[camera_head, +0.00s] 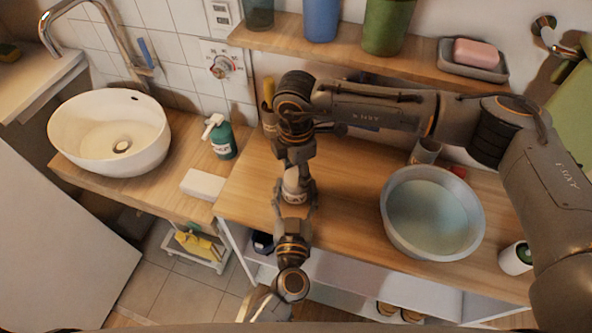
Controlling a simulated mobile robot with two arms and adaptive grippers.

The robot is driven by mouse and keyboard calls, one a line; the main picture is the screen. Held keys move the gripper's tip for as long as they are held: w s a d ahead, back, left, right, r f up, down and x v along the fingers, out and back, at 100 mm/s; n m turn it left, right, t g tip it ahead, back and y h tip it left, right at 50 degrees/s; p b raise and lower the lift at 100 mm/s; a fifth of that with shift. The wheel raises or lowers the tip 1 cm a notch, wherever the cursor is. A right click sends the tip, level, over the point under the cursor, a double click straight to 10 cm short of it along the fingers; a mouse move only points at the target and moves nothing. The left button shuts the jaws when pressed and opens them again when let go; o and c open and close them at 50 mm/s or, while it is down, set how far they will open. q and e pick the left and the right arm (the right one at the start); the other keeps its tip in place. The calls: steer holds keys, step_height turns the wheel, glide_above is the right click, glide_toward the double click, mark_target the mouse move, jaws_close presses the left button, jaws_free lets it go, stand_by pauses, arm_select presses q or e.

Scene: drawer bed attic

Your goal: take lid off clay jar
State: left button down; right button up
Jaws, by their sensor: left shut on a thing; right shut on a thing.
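A small pale clay jar (296,187) is between my two grippers in the middle of the view, above the left part of the wooden counter. My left gripper (293,207) reaches up from below and is shut on the jar's body. My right gripper (298,168) comes down from above, at the end of the arm from the right, and is shut at the jar's top, where the lid is. The lid is mostly hidden by the fingers, so I cannot tell whether it touches the jar.
A metal basin (392,232) stands on the counter (345,205) to the right, with a white can (516,258) beyond it. A white sink (62,140), green bottle (223,141) and white block (203,185) are left. A shelf (345,57) with cups runs above.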

steer(key=n, duration=0.7)
steer(key=shift+n, duration=0.3)
steer(key=n, duration=0.6)
steer(key=shift+n, duration=0.3)
steer(key=n, duration=0.6)
steer(key=shift+n, duration=0.3)
steer(key=n, duration=0.6)
steer(key=shift+n, duration=0.3)
steer(key=n, duration=0.6)
steer(key=shift+n, duration=0.3)
steer(key=n, duration=0.6)
steer(key=shift+r+n, duration=0.1)
steer(key=shift+n, duration=0.2)
steer(key=n, duration=0.6)
steer(key=shift+n, duration=0.3)
steer(key=n, duration=0.6)
steer(key=shift+n, duration=0.3)
